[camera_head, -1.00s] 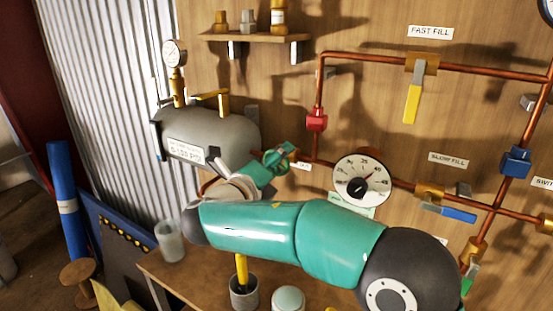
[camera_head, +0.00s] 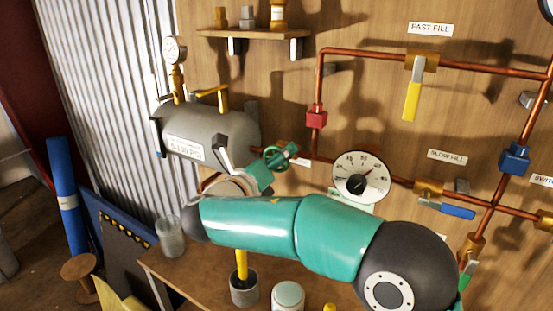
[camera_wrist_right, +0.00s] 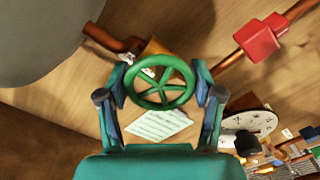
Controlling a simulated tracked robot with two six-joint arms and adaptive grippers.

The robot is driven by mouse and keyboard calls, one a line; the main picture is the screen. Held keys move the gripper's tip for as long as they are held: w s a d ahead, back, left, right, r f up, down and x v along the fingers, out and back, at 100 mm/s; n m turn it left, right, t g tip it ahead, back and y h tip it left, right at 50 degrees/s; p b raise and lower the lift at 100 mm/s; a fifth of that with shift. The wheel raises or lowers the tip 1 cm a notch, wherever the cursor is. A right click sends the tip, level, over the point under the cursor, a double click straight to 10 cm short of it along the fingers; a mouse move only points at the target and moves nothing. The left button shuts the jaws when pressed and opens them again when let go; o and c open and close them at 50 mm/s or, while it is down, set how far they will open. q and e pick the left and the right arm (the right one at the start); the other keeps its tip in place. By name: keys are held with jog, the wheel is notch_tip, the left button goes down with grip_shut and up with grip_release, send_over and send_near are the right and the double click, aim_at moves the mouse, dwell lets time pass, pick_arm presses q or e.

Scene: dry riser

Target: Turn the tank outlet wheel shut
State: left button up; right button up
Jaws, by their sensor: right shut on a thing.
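The green tank outlet wheel (camera_head: 277,158) sits on the pipe to the right of the grey tank (camera_head: 206,137). In the right wrist view the spoked wheel (camera_wrist_right: 160,84) lies between the two fingers of my right gripper (camera_wrist_right: 161,92), one finger at each side of its rim. My right gripper is shut on the wheel. In the head view this gripper (camera_head: 268,168) is partly hidden by its own teal arm, which crosses the lower middle. My left gripper is not in view.
A round dial gauge (camera_head: 361,176) and a red pipe block (camera_head: 316,116) are right of the wheel. A yellow-handled FAST FILL valve (camera_head: 413,97) and blue-handled SLOW FILL valve (camera_head: 450,211) sit further right. A bench (camera_head: 200,278) with a jar (camera_head: 288,297) lies below.

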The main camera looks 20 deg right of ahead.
jog(key=o, duration=1.1)
jog(key=shift+f, duration=0.15)
jog(key=shift+o, duration=0.2)
jog(key=shift+a, duration=0.1)
jog(key=shift+s+a, duration=0.2)
jog(key=v, duration=1.1)
jog(key=shift+s, duration=0.1)
